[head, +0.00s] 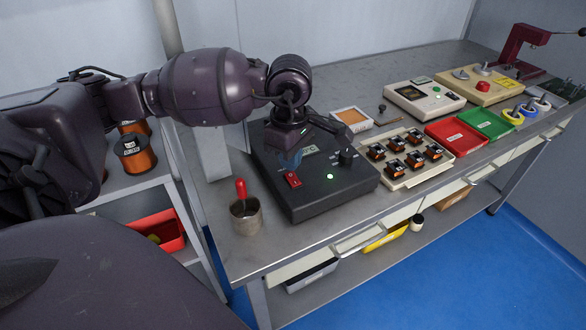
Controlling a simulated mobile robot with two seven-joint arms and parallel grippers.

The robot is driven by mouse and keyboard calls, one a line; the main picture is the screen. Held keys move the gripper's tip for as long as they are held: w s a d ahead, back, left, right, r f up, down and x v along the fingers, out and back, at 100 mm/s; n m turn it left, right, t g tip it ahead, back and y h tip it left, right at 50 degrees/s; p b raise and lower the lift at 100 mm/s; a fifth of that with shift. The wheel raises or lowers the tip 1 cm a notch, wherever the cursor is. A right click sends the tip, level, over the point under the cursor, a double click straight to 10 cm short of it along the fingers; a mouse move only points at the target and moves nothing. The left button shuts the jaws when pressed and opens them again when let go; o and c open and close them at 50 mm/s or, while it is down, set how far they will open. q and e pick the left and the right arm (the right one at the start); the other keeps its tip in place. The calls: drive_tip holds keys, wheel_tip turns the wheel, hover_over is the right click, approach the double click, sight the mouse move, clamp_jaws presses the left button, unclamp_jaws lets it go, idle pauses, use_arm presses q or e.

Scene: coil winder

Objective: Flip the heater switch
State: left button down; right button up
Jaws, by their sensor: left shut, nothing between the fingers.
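A dark grey control box (325,200) stands on the bench near its left end. My right gripper is out of view.
A metal cup (246,217) with a red-handled tool stands left of the box, close to the front edge. A tray of small coils (440,170) stands to the right, then a red tray (456,137) and a green tray (487,124). Copper spools (135,154) are on the left shelf.

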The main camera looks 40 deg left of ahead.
sight(290, 175)
use_arm(q)
drive_tip(key=shift+f+b, duration=0.45)
drive_tip(key=shift+f, duration=0.7)
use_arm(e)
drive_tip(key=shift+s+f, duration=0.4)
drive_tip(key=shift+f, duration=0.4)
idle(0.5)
use_arm(q)
drive_tip(key=shift+s+f, duration=0.1)
drive_tip(key=shift+f, duration=0.3)
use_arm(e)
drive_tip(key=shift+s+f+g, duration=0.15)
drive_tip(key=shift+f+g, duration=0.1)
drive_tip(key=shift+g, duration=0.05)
use_arm(q)
drive_tip(key=shift+r, duration=1)
drive_tip(key=shift+r+p, duration=1.1)
drive_tip(key=shift+r, duration=1.55)
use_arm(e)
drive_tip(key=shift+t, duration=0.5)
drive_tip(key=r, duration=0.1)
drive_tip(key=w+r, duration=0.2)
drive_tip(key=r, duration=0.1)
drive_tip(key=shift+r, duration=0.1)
